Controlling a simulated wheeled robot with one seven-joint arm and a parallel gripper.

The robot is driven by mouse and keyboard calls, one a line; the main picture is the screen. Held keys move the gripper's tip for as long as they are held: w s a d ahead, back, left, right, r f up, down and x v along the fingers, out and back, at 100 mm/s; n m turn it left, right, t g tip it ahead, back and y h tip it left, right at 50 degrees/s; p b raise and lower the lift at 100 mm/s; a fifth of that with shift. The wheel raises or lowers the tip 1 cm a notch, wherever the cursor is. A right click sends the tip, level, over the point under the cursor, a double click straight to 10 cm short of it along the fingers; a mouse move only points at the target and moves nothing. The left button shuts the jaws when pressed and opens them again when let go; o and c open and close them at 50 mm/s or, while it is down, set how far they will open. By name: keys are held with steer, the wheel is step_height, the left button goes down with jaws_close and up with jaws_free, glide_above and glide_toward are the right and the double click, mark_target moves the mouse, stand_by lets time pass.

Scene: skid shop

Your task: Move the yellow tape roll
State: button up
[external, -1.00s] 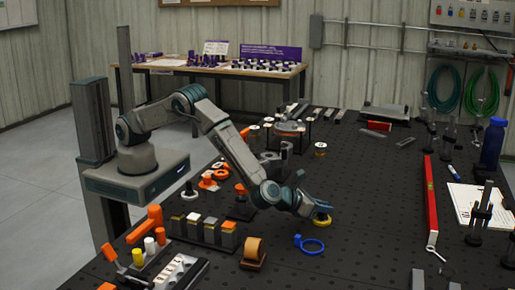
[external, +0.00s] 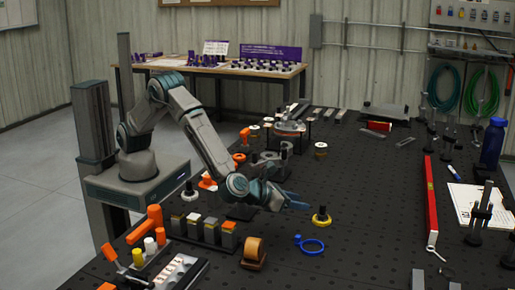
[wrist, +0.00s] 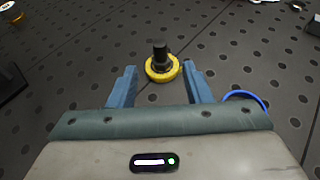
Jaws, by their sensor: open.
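The yellow tape roll (external: 321,221) lies flat on the dark perforated table, around a short black post. In the wrist view the yellow tape roll (wrist: 162,74) sits just beyond the fingertips, and the black post stands up through its middle. My gripper (external: 300,203) is to the left of the roll in the external view, low over the table and apart from it. In the wrist view my gripper (wrist: 158,75) is open and empty, with its blue fingers on either side of the line to the roll.
A blue ring (external: 310,245) lies close in front of the roll; part of it (wrist: 245,97) shows right of my gripper. A red level (external: 431,200) lies to the right. The table between roll and level is clear.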

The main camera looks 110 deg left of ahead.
steer(key=v, duration=0.3)
steer(key=shift+s+d+r, duration=0.15)
steer(key=shift+s, duration=0.05)
steer(key=s+a+r+n+g+h, duration=0.1)
steer(key=s+a+r+n+g, duration=0.2)
steer(key=s+a+r+n, duration=0.35)
steer(key=s+a+r+n+g+h, duration=0.1)
steer(key=s+a+r+n+g, duration=0.2)
steer(key=s+a+n, duration=0.65)
steer(key=s+d+r+n+h, duration=0.1)
steer(key=s+n+h, duration=0.2)
steer(key=s, duration=0.9)
steer(key=s+d+n+h, duration=0.2)
steer(key=s+n+h, duration=0.2)
steer(key=s+n, duration=0.4)
steer(key=shift+s+d+r+n+g, duration=0.2)
steer(key=shift+s+r+n+g, duration=0.2)
steer(key=shift+s, duration=1.95)
stand_by(1.5)
